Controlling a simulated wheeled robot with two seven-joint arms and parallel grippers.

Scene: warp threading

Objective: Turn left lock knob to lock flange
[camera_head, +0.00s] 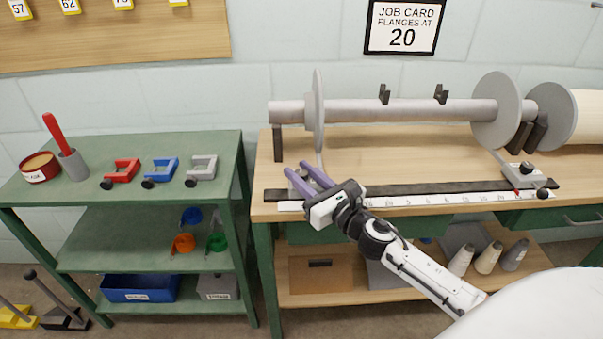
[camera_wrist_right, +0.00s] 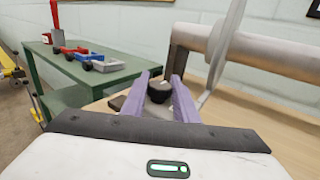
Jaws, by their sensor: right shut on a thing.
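My right gripper (camera_head: 304,171) reaches the left end of the rail on the workbench, its two purple fingers pointing left and away. In the right wrist view the fingers (camera_wrist_right: 163,80) stand on either side of the black left lock knob (camera_wrist_right: 160,89) and are shut on it. The knob sits on a grey block (camera_head: 294,184), partly hidden by the fingers in the head view. The left flange (camera_head: 318,108) stands upright on the grey beam, just behind the block, and also shows in the right wrist view (camera_wrist_right: 222,62). My left gripper is not in view.
A white scale (camera_head: 430,200) runs along the bench front to a right block with a black knob (camera_head: 526,168). The right flange (camera_head: 497,112) stands above it. A green shelf (camera_head: 130,212) with coloured clamps is at left. A job card (camera_head: 403,28) reads flanges at 20.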

